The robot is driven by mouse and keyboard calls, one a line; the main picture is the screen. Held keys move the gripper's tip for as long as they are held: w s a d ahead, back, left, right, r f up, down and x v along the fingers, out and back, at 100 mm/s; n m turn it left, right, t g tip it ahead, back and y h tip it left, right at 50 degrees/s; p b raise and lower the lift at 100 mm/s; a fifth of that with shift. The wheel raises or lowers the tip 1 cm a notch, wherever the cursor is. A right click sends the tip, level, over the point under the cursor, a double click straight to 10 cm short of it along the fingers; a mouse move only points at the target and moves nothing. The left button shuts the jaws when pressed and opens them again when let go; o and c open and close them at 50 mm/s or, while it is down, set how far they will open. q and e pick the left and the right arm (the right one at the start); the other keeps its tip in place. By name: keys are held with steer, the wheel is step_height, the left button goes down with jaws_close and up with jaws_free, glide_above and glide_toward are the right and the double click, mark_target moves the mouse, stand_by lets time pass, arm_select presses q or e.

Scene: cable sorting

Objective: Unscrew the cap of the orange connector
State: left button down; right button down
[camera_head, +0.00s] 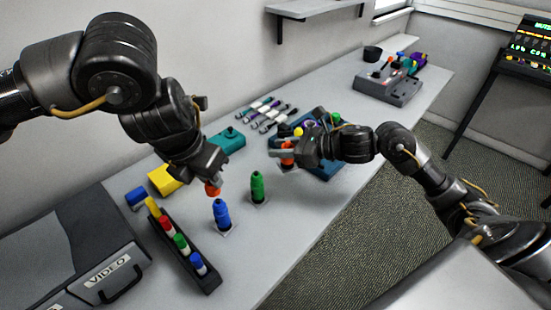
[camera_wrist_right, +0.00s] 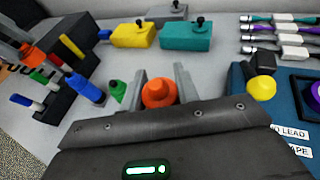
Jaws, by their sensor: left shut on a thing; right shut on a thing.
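The orange connector (camera_head: 288,158) stands upright on the table, right of the green connector (camera_head: 257,188). My right gripper (camera_head: 284,151) is shut on it; in the right wrist view the orange connector (camera_wrist_right: 159,94) sits between both fingers, its narrower top showing. My left gripper (camera_head: 215,177) is shut on a small orange piece (camera_head: 212,188) that looks like the cap. It is apart from the orange connector, in the air close to the top of the blue connector (camera_head: 221,214). The fingers partly hide the piece.
A black rack (camera_head: 205,275) with several coloured pegs stands left of the blue connector. Yellow (camera_head: 163,181) and teal (camera_head: 228,141) boxes lie behind. A blue board (camera_head: 325,168) is under my right gripper, with several cables (camera_head: 268,113) behind. The front right table area is clear.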

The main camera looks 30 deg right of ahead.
arm_select(q)
steer(key=shift+r, duration=0.3)
arm_select(e)
steer(key=w+f, duration=0.1)
steer(key=f, duration=0.1)
steer(key=w+f, duration=0.2)
steer(key=shift+w+f, duration=0.1)
steer(key=shift+w, duration=0.05)
arm_select(q)
steer(key=shift+r+p, duration=0.7)
steer(key=shift+p, duration=0.25)
arm_select(e)
step_height(320, 180, down, 3)
steer(key=shift+w+f, duration=0.1)
steer(key=shift+f, duration=0.1)
arm_select(q)
steer(key=shift+f, duration=0.1)
steer(key=shift+f+b, duration=0.15)
steer(key=shift+b, duration=0.15)
arm_select(e)
steer(key=shift+f, duration=0.15)
steer(key=c, duration=1)
jaws_free()
steer(key=shift+c, duration=0.2)
